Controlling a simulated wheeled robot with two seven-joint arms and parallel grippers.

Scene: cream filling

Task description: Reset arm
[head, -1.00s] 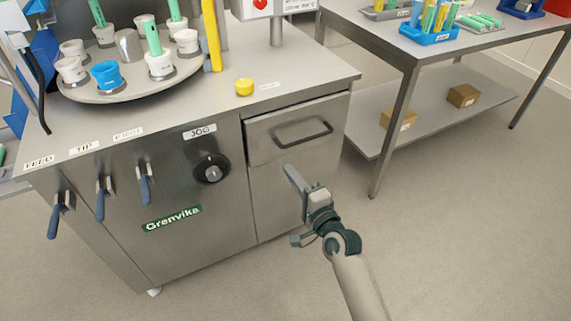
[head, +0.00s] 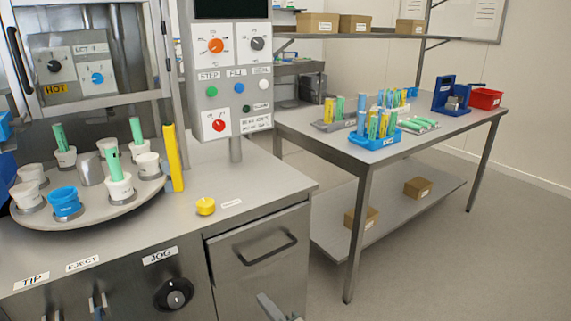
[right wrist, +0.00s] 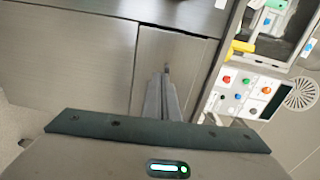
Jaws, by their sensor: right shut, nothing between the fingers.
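My right gripper (head: 272,306) shows only at the bottom edge of the head view, in front of the cabinet's handled drawer front (head: 240,285). In the right wrist view, its fingers (right wrist: 164,92) are together with nothing between them, pointing at the steel cabinet (right wrist: 80,50). They look clear of the cabinet, though the exact gap cannot be told. My left gripper is out of view.
A round carousel (head: 110,208) with white cups, a blue cup and green tubes stands on the cabinet top. A yellow knob (head: 206,206) and control panel (head: 230,85) are near it. A side table (head: 340,150) holds tube racks. Floor at right is clear.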

